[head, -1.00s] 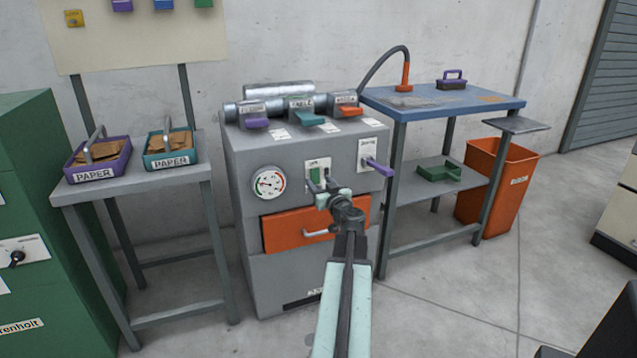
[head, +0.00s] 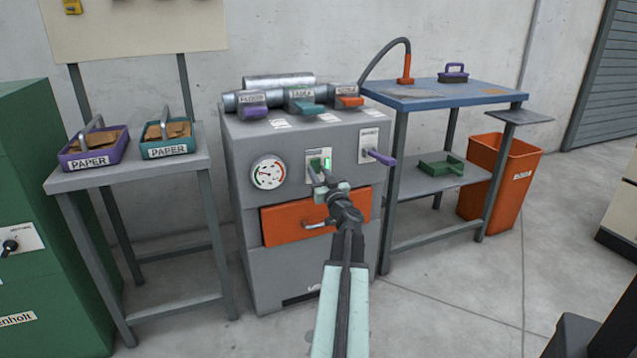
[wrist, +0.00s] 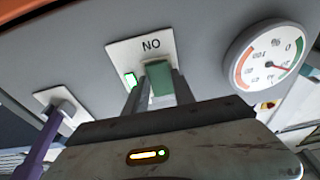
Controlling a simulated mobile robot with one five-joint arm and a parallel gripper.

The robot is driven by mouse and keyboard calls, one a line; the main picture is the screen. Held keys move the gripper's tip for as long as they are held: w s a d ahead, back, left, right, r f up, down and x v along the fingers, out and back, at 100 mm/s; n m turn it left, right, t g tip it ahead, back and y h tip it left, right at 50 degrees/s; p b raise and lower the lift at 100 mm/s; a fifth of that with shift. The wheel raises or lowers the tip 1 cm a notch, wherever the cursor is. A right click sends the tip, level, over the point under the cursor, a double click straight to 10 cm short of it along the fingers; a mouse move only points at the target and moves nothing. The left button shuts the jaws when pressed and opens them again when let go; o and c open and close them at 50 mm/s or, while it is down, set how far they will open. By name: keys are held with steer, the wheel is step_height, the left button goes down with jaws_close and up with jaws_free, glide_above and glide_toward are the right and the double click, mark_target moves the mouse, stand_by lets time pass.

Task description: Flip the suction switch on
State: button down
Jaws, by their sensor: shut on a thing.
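The suction switch is a green lever (wrist: 160,80) on a pale plate (head: 313,154) on the front of the grey machine. The plate's label reads ON, upside down in the wrist view, and a small lamp (wrist: 131,79) beside the lever glows green. The lamp also shows lit in the head view (head: 327,163). My gripper (head: 320,176) is at the plate, its two fingers on either side of the lever and shut on it. My fingers partly hide the lever in the head view.
A round gauge (head: 268,173) is left of the switch, and a purple lever (head: 379,156) is to its right. An orange drawer (head: 285,223) with a metal handle is just below. Paper trays (head: 95,160) stand on the left table.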

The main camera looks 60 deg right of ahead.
steer(key=shift+f+t+h+b, duration=0.15)
steer(key=shift+t+h+b, duration=0.15)
steer(key=shift+b, duration=0.05)
steer(key=c, duration=1)
jaws_free()
steer(key=shift+c, duration=0.2)
steer(key=shift+a, duration=0.1)
steer(key=b+v, duration=0.2)
steer(key=v, duration=0.5)
steer(key=shift+s+a, duration=0.2)
steer(key=shift+s, duration=0.05)
steer(key=shift+f, duration=0.1)
